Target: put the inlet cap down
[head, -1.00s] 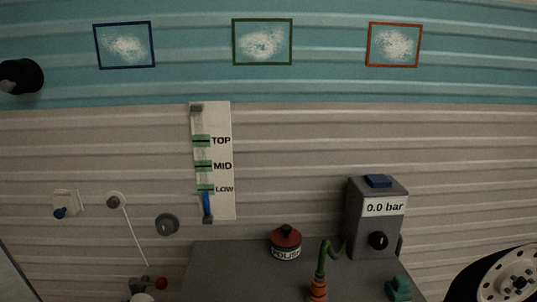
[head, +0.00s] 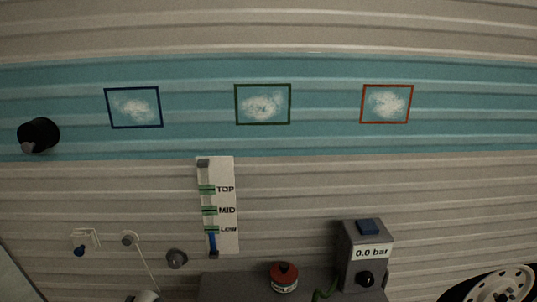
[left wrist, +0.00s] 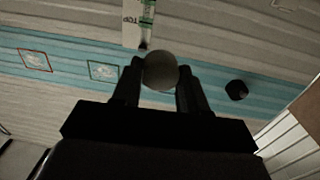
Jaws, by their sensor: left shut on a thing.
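In the left wrist view my left gripper (left wrist: 160,75) is shut on a round, plain grey thing, which I take to be the inlet cap (left wrist: 161,70). It sits between the fingertips, with the striped wall behind it. What lies under it does not show. In the head view a round grey fitting with a dark centre, perhaps the inlet (head: 177,258), is on the wall at lower left. A pale rounded thing (head: 147,297) is cut off at the bottom edge; I cannot tell what it is. My right gripper is in neither view.
A dark counter (head: 235,286) at the bottom bears a red-lidded polish tin (head: 284,279) and a grey gauge box (head: 364,262). A level gauge (head: 220,205) hangs above. A thin cord (head: 147,268) runs down from a round wall knob (head: 130,238). A black cylinder (head: 39,134) juts out at left.

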